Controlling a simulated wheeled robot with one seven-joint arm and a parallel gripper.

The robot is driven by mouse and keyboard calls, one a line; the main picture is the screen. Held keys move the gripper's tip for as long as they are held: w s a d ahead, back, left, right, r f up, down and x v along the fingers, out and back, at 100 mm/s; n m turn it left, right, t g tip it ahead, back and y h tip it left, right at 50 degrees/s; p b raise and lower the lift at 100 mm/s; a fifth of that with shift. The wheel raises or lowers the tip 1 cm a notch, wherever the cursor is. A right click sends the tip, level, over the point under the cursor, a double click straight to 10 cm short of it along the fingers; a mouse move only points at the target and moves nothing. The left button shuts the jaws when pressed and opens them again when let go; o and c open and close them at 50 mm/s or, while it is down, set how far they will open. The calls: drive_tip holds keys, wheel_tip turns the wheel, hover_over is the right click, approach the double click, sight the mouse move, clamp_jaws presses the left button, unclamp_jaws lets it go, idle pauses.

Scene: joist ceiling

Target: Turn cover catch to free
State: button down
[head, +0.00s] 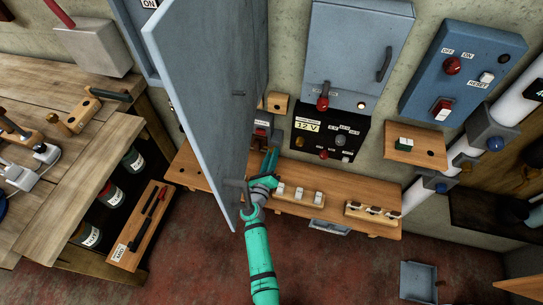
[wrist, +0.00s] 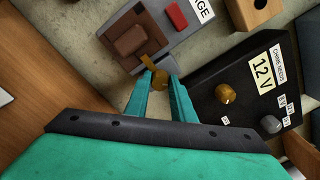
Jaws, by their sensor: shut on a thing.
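The catch (wrist: 158,80) is a small brass piece with a flat tab, at the lower edge of a grey box in the wrist view. My gripper (wrist: 161,85) has its two green fingers closed on this brass catch. The tab points up and left from between the fingertips. Just above it on the box is a brown raised cover (wrist: 131,40). In the head view my gripper (head: 270,158) reaches to the grey box (head: 262,128) on the wall, behind the edge of an open blue door. The catch itself is too small to make out there.
The open blue door (head: 200,90) stands close left of my arm. A black 12 V panel (wrist: 245,100) with knobs is just right of my fingers. A wooden shelf (head: 330,208) with switches runs below. A wooden workbench (head: 90,150) stands at left.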

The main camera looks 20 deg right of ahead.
drive_tip(key=shift+a+n, duration=0.15)
drive_tip(key=shift+n, duration=7.75)
drive_tip(key=c, duration=1.5)
unclamp_jaws()
drive_tip(key=shift+f, duration=0.1)
